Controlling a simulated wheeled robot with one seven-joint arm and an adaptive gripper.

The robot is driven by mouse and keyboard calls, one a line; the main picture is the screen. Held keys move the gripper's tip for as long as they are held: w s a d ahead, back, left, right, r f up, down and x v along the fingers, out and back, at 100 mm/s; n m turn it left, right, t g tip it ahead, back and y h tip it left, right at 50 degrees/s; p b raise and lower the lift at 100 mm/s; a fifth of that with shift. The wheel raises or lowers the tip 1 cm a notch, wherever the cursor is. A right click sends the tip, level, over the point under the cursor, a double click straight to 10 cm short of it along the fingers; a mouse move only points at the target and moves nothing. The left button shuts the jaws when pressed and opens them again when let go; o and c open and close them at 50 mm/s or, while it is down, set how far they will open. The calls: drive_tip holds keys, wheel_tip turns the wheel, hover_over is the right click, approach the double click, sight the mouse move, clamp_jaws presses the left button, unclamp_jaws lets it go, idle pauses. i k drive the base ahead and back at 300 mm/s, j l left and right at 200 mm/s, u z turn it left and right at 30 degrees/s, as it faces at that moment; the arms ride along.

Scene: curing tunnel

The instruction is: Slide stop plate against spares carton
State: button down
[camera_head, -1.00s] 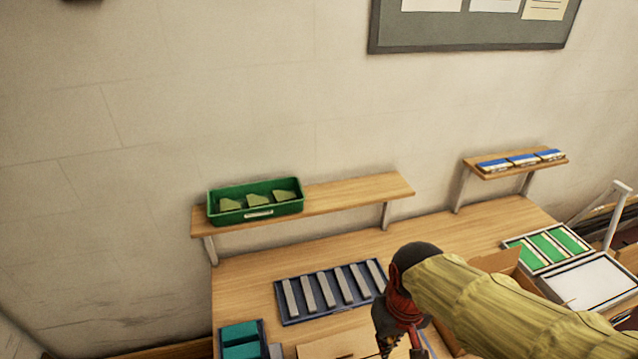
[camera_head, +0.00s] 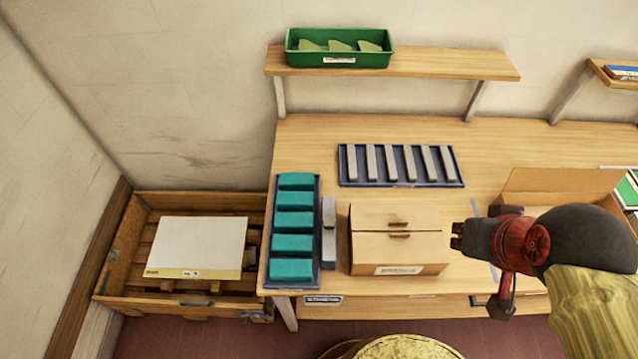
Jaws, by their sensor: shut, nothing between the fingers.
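A grey piece (camera_head: 329,234), which looks like the stop plate, stands on the bench between a blue tray of teal blocks and a closed cardboard carton. A narrow strip of bench shows between it and the carton. The closed carton (camera_head: 398,251), with a white label too small to read, looks like the spares carton. My gripper (camera_head: 457,235) is shut and empty, just right of the closed carton, its fingertips pointing left toward it. I cannot tell whether they touch it.
The blue tray with teal blocks (camera_head: 318,230) stands left of the grey piece. A blue tray of grey bars (camera_head: 400,184) lies behind. An open carton (camera_head: 560,181) is right, partly behind my arm. A shelf (camera_head: 440,65) holds a green bin (camera_head: 340,60). A wooden crate (camera_head: 140,232) stands left.

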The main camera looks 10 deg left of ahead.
sight(329, 251)
drive_tip(key=k+j+u, duration=0.15)
drive_tip(key=u, duration=0.65)
drive_tip(key=z, duration=0.65)
drive_tip(key=i+j+u, duration=0.1)
drive_tip(key=j, duration=0.35)
drive_tip(key=i+j, duration=0.15)
drive_tip(key=j, duration=0.35)
drive_tip(key=k+u, duration=0.05)
